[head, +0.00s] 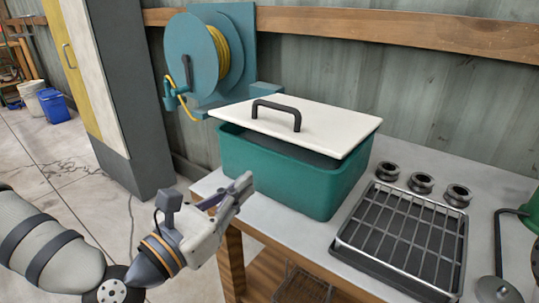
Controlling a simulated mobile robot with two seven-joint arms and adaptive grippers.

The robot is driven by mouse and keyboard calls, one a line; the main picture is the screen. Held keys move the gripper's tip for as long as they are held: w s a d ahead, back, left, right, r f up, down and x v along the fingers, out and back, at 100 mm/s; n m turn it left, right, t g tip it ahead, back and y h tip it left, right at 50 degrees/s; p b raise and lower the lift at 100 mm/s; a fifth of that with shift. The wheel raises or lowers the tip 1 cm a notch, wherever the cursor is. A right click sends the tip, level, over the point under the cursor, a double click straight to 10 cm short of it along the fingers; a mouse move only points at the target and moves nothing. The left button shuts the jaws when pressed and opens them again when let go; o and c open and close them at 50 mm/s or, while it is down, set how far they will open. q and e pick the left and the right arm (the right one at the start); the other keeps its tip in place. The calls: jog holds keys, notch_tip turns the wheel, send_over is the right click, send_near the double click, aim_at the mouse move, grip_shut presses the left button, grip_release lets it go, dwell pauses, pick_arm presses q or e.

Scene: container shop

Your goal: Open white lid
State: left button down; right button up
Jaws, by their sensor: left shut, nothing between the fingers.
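The white lid (325,124) with a black arched handle (277,113) sits on top of a green rectangular bin (275,172) on the counter. The lid looks raised or askew, with a dark gap showing under its front edge. My left gripper (241,186) is shut and empty, in front of the bin's lower left corner and apart from the handle. My right gripper is not in the view.
A metal rack on a dark tray (405,235) lies right of the bin, with several dark round fittings (420,183) behind it. A hose reel (208,55) hangs behind the bin. A tall cabinet (112,90) stands at left.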

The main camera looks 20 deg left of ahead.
aim_at(277, 159)
pick_arm(q)
jog(key=w, duration=0.1)
jog(key=w+d+f+b, duration=0.1)
jog(key=w, duration=0.1)
jog(key=shift+w+d+f+b, duration=0.15)
jog(key=shift+w+f+b, duration=0.1)
jog(key=shift+w+b, duration=0.1)
jog(key=w, duration=0.1)
jog(key=w+d+r, duration=0.1)
jog(key=w, duration=0.1)
jog(key=shift+w+d+r, duration=0.1)
jog(key=shift+d+r, duration=0.05)
jog(key=shift+r, duration=0.1)
notch_tip(277, 159, up, 4)
jog(key=shift+w+f+p, duration=0.1)
jog(key=shift+w+p, duration=0.05)
jog(key=shift+p, duration=0.95)
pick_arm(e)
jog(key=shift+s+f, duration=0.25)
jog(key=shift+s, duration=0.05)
pick_arm(q)
jog(key=shift+w, duration=0.15)
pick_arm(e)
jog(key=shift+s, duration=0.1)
